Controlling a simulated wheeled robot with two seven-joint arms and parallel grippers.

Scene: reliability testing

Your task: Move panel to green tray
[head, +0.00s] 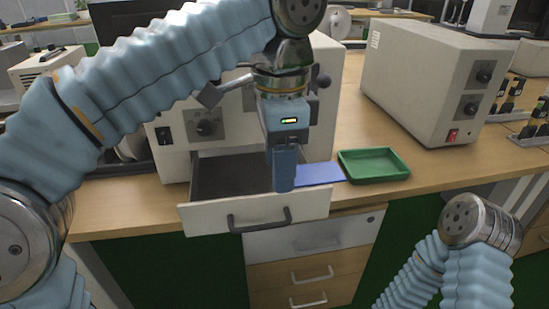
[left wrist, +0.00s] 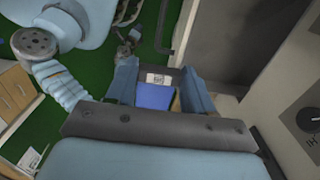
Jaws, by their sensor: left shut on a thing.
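The blue panel (head: 318,174) is a flat plate held by my left gripper (head: 284,186). In the head view it sticks out to the right of the fingers, between the open drawer and the tray. In the left wrist view the panel (left wrist: 155,96) shows between the two fingers (left wrist: 160,90), with a small white label beside it. The green tray (head: 373,178) lies on the desk just right of the panel and looks empty. I cannot tell whether the panel touches the desk. My right gripper is not clearly visible; only part of my right arm shows at lower right.
An open drawer (head: 258,214) juts from the beige instrument (head: 232,137) behind my left gripper. A second beige instrument (head: 420,83) stands behind the tray on the wooden desk (head: 440,165). Bare desk lies right of the tray. Desk drawers (head: 310,277) are below.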

